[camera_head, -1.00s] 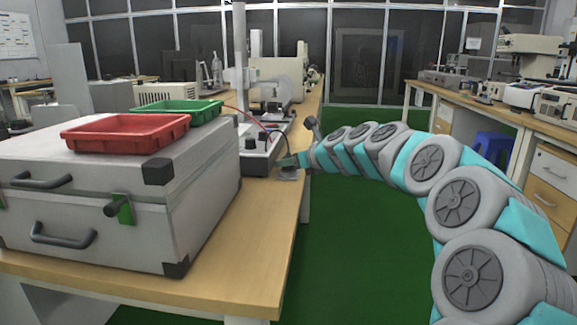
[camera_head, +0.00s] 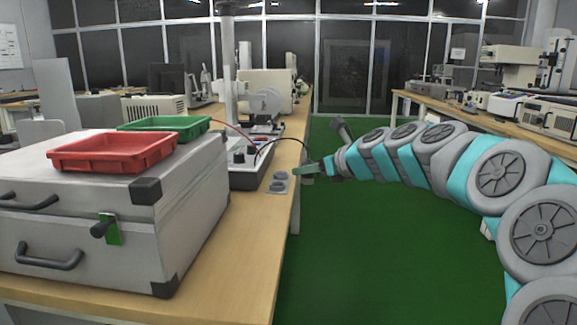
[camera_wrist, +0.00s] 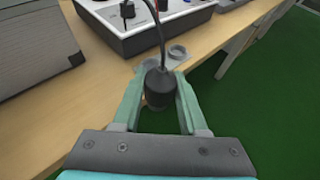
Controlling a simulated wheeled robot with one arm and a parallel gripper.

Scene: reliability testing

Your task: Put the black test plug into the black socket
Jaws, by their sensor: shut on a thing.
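My gripper (camera_wrist: 160,79) is shut on the black test plug (camera_wrist: 159,90), a dark rounded body with a black cable rising from its top. In the head view my gripper (camera_head: 309,170) is just past the bench's right edge; the plug is too small to make out there. A grey holder (camera_head: 277,187) with two round rings lies on the bench left of my gripper; it also shows just beyond the fingertips in the wrist view (camera_wrist: 177,53). The white and black test device (camera_head: 247,172) carries dark round fittings on top. I cannot tell which is the black socket.
A silver case (camera_head: 190,220) fills the near bench, with a red tray (camera_head: 112,152) and a green tray (camera_head: 165,126) on top. A post (camera_head: 229,70) rises at the device. Green floor (camera_head: 390,245) lies open right of the bench.

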